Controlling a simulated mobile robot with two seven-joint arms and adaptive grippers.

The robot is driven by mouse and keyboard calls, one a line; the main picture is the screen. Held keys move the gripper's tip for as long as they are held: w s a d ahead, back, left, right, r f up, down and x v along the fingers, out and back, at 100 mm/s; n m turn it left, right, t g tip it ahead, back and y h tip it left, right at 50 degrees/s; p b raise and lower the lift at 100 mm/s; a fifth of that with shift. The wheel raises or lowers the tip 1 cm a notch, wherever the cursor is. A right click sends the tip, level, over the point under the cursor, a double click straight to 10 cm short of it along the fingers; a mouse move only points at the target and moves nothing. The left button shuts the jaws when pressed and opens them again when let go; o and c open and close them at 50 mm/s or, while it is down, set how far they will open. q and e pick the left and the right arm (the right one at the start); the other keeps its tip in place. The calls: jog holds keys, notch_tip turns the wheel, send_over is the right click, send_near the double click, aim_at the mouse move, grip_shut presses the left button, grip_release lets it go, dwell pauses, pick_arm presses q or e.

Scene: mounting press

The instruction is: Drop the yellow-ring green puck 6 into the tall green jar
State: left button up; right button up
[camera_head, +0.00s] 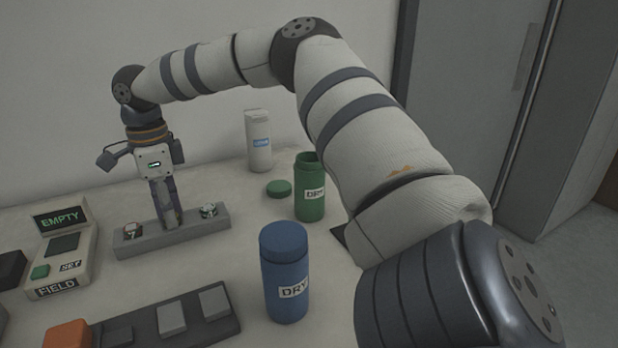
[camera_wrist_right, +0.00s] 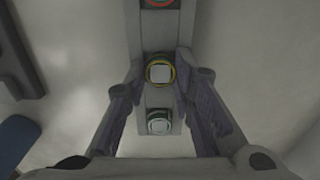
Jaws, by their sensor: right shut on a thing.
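The yellow-ring puck (camera_wrist_right: 160,72) shows in the right wrist view between my fingertips, over the middle of the grey rack; its number is not readable. My right gripper (camera_head: 171,218) points down at the rack (camera_head: 190,231) and is shut on this puck. It also shows in the wrist view (camera_wrist_right: 161,75). In the head view the fingers hide the puck. I cannot tell whether it is clear of its seat. The green jar (camera_head: 309,192) stands upright to the right of the rack, its mouth open. A green lid (camera_head: 278,188) lies beside it. My left gripper is not in view.
Puck 7 (camera_head: 132,230), red-ringed, and another puck (camera_head: 208,210) sit in the rack on either side. A lidded blue jar (camera_head: 285,285) stands in front, a white bottle (camera_head: 259,145) behind. A FIELD device (camera_head: 62,258) reading EMPTY is at left.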

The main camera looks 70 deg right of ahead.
jog(key=shift+r, duration=0.1)
jog(key=shift+r+p, duration=0.45)
jog(key=shift+r, duration=3)
